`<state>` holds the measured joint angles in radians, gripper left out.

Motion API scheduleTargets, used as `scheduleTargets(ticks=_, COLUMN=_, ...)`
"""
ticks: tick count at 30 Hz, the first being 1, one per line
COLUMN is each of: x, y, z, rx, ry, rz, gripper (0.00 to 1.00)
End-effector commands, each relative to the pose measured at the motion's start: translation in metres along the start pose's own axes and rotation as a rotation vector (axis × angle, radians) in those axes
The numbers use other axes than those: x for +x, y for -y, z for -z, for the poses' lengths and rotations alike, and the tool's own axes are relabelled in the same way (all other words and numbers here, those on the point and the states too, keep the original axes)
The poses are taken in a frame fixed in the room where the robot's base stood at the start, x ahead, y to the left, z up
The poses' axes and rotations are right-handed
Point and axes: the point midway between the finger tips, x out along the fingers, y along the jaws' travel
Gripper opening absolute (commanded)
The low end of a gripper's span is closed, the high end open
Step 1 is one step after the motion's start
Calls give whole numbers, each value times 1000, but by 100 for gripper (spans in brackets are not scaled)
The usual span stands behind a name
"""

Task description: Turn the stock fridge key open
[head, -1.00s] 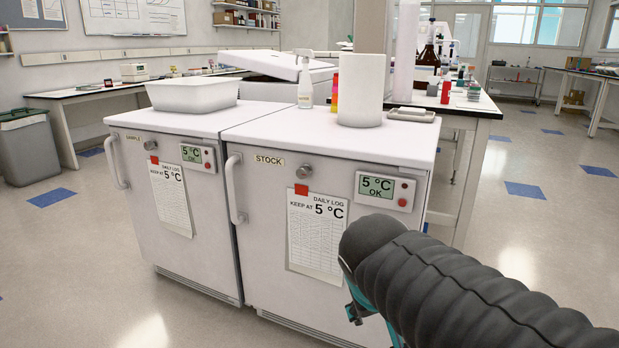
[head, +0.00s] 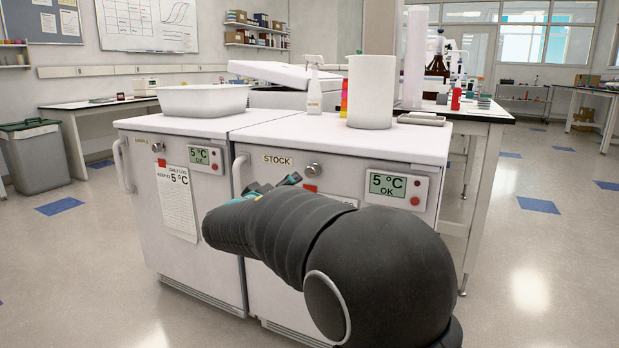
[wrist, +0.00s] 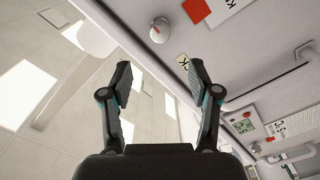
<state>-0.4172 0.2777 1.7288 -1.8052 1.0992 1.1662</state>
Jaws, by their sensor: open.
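The stock fridge (head: 345,150) is the right one of two white fridges, with a STOCK label and its door closed against the body. Its round silver key lock (head: 312,170) sits right of the label. In the wrist view the key knob (wrist: 160,30) is at the top, with a small red mark on it. My gripper (wrist: 160,80) is open and empty, its two fingers apart with the knob ahead of the gap, not touching. In the head view my gripper (head: 275,187) is partly hidden behind my arm, in front of the door just below and left of the lock.
The stock door handle (head: 238,172) is left of the lock. The sample fridge (head: 150,180) stands close on the left. A display (head: 392,186) and a mostly hidden daily log are on the stock door. A white container (head: 371,92) stands on top. Floor in front is open.

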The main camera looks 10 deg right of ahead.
Motion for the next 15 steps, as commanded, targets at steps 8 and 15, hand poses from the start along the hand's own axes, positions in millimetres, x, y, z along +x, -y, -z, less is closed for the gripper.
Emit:
scheduleTargets(ticks=8, x=32, y=0, z=1, rx=-1, ry=-3, rz=-4, gripper=61)
scheduleTargets(ticks=15, x=78, y=0, z=2, rx=-1, ry=-3, rz=-3, gripper=61)
